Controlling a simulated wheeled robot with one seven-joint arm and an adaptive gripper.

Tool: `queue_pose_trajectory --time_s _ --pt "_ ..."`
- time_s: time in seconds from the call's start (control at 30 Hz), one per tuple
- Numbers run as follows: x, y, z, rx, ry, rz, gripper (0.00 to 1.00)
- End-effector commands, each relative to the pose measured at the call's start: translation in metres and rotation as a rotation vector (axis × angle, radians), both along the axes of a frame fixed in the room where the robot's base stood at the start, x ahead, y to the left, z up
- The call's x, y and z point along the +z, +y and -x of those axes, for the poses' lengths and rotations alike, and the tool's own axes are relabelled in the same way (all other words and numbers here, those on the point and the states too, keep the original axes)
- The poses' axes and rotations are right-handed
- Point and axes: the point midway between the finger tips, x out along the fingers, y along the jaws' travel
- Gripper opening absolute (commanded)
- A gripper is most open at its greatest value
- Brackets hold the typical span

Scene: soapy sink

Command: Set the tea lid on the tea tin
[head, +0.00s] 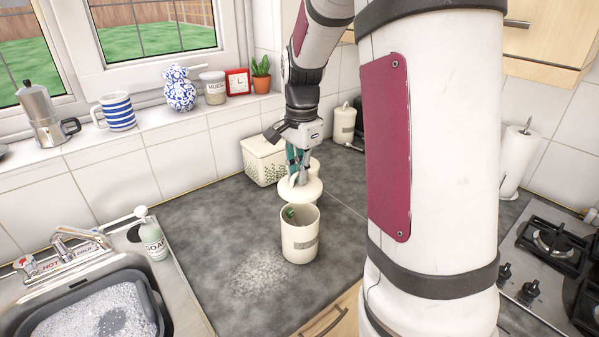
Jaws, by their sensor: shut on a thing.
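My gripper (299,180) points down and is shut on the tea lid (302,194), a round cream lid. The lid appears above and slightly behind the tin's mouth in the picture, apart from the rim. The exact gap in depth is hard to tell. The fingers hide part of the lid's top.
A cream box with a leaf pattern (262,168) stands behind left of my gripper. Another cream canister (344,125) is at the back. The soap bottle (152,240) stands by the sink at left. Pale powder (262,277) lies on the worktop before the tin. The hob (550,245) is at right.

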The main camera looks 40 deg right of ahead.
Motion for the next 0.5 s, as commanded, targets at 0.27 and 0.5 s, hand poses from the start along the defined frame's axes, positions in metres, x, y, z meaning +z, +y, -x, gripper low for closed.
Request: queue_pose_trajectory --time_s 0.27,0.5 --pt "-0.016 0.0 -0.001 0.0 -0.006 0.0 0.0" --pt "-0.037 0.0 -0.001 0.001 -0.006 -0.001 0.0"
